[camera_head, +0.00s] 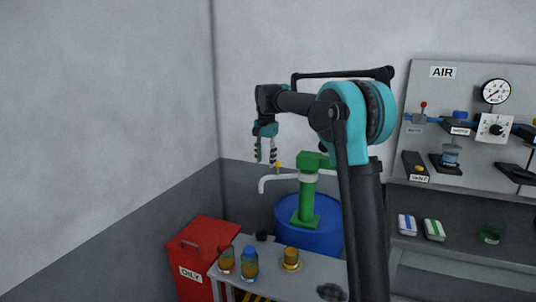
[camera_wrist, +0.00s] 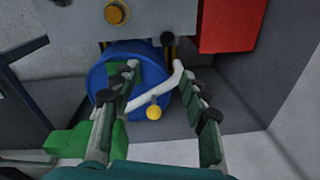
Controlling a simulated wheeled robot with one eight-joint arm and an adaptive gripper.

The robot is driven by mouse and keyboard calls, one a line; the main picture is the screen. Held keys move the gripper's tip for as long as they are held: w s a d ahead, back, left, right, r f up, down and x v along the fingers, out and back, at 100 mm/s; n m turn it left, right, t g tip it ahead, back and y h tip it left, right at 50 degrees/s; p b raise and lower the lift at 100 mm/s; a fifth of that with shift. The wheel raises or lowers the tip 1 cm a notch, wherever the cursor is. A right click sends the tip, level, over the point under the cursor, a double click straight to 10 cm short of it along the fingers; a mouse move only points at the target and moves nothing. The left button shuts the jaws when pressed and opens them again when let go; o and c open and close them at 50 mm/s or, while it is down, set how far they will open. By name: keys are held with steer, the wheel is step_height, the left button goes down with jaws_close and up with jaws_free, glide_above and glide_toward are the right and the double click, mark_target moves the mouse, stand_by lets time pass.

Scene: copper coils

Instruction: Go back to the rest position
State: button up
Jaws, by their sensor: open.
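My gripper (camera_head: 266,150) hangs from the raised arm, fingers pointing down, above and left of the green pump (camera_head: 309,188). The pump stands on a blue drum (camera_head: 325,240). My arm hides part of the drum and the wall behind it.
A red OILY bin (camera_head: 205,250) stands left of a small table (camera_head: 262,258). Two jars (camera_head: 249,263) and a copper-coloured coil (camera_head: 291,258) are on the table. An AIR panel (camera_head: 440,100) and a shelf with small boxes (camera_head: 434,229) are at right. The upper left is free.

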steer(key=s+d+f+n+t, duration=0.1)
steer(key=s+d+f, duration=0.5)
steer(key=s, duration=0.6)
steer(key=s+d+f+n+t, duration=0.1)
steer(key=s+d+f+n, duration=0.3)
steer(key=s+d+f, duration=0.3)
steer(key=s+d+f+n+t, duration=0.1)
steer(key=s+d+f+n, duration=0.1)
steer(key=s+d+f, duration=0.5)
steer(key=s+f, duration=0.5)
steer(key=s, duration=0.6)
steer(key=shift+s+n, duration=0.3)
